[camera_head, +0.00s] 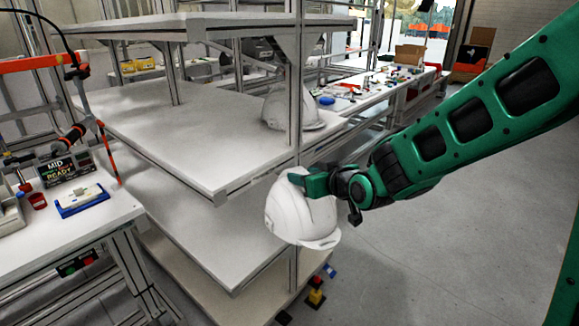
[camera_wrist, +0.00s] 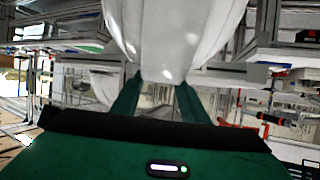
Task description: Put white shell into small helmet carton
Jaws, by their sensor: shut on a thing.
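A white helmet shell (camera_head: 297,217) hangs from my gripper (camera_head: 314,184) in the head view, in front of the shelf rack's right edge. My gripper is shut on the shell near its top. In the wrist view the white shell (camera_wrist: 170,35) fills the top middle, between the two green fingers of my gripper (camera_wrist: 156,95). A second white shell (camera_head: 288,107) stands on the upper shelf board behind a rack post. I cannot make out a small helmet carton for certain; a brown carton (camera_head: 409,54) stands far back on a bench.
A shelf rack (camera_head: 165,125) with several boards stands left of the held shell, its post close by. A workbench (camera_head: 100,222) with a blue-and-white item and a sign is at left. A cluttered bench (camera_head: 360,93) runs behind. Grey floor at right is clear.

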